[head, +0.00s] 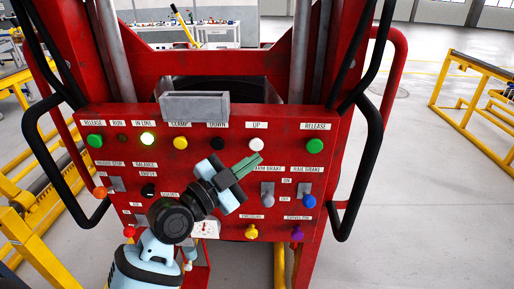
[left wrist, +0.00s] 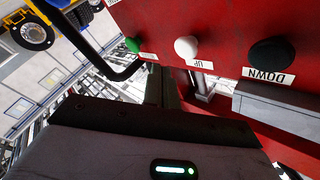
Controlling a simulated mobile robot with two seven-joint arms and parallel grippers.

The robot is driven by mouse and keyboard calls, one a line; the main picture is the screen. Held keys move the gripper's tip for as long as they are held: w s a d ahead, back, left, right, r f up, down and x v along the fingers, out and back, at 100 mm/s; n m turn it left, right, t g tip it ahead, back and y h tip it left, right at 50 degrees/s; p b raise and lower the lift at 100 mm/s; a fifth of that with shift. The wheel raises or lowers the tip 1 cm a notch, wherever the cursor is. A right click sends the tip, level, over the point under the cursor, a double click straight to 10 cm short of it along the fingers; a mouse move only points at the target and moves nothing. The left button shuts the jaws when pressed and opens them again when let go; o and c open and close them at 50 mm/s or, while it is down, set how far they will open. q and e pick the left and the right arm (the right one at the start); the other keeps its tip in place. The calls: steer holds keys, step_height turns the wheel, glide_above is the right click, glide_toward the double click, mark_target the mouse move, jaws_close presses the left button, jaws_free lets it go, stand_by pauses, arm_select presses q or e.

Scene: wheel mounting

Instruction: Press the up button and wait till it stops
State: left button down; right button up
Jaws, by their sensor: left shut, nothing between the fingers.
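The white up button (head: 257,145) sits under the "UP" label on the upper row of the red control panel (head: 185,165). It also shows in the left wrist view (left wrist: 186,47), with its label upside down. My left gripper (head: 257,160) is shut and empty, its fingertips just below the up button in the head view. I cannot tell whether they touch the panel; a gap to the button shows in the left wrist view. The black down button (head: 217,144) is left of the up button. My right gripper is in neither view.
A green release button (head: 315,146) is to the right, and a yellow clamp button (head: 180,143) to the left. Switches and coloured knobs fill the lower panel. A grey box (head: 195,106) juts out at the panel's top. Black handles (head: 358,170) flank the panel. Yellow frames (head: 480,105) stand on the floor.

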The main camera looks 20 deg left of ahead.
mark_target(256, 143)
arm_select(q)
steer(key=shift+w+a, duration=0.3)
steer(key=shift+w, duration=0.65)
stand_by(0.3)
stand_by(0.8)
steer(key=shift+w, duration=0.1)
steer(key=shift+w+a, duration=0.1)
steer(key=shift+w, duration=0.2)
stand_by(0.5)
